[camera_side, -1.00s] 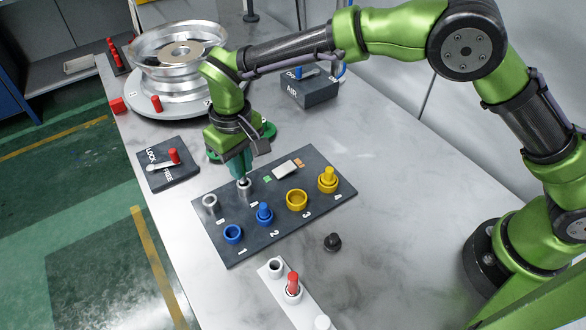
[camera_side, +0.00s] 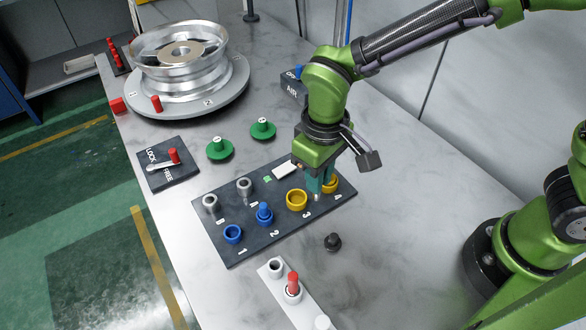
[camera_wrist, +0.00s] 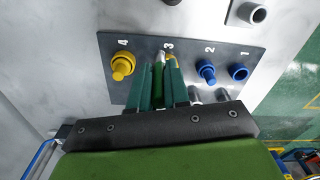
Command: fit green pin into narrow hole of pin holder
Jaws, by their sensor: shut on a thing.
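My gripper (camera_side: 318,192) is shut on a slim pin, taken as the green pin (camera_wrist: 158,76). In the wrist view it shows between the teal fingers; its pale tip points down past them. Most of it is hidden by the fingers. My gripper is above the number panel, between the yellow ring at 3 and the yellow peg at 4. The white strip, which looks like the pin holder (camera_side: 302,309), lies at the bottom of the side view. It has an empty grey-rimmed hole (camera_side: 275,266) and a red pin (camera_side: 293,284) standing in another. Which hole is narrower is unclear.
The dark panel (camera_side: 280,230) carries blue parts, a yellow ring (camera_side: 296,200) and two grey sockets (camera_side: 244,186). Two green flanged plugs (camera_side: 219,148) and a wheel (camera_side: 182,55) stand further back.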

